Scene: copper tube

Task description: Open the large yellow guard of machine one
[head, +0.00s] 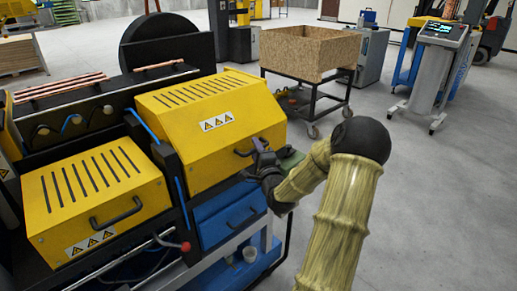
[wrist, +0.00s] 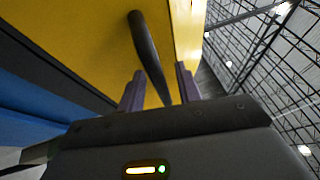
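The large yellow guard (head: 205,122) has slots on top and warning triangles on its sloped front. It is down on the machine in the head view, and its yellow face (wrist: 95,25) fills the upper left of the wrist view. Its dark bar handle (wrist: 146,50) runs between the two fingers of my gripper (wrist: 160,75) in the wrist view. The fingers stand apart with a gap on each side of the handle. In the head view my gripper (head: 259,147) is at the handle, at the guard's right front, and partly hides it.
A smaller yellow guard (head: 95,195) with its own handle is at the lower left. A blue drawer (head: 228,212) sits below the large guard, and a red knob (head: 185,247) sticks out nearby. A wooden crate on a cart (head: 310,52) stands behind. Floor at right is open.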

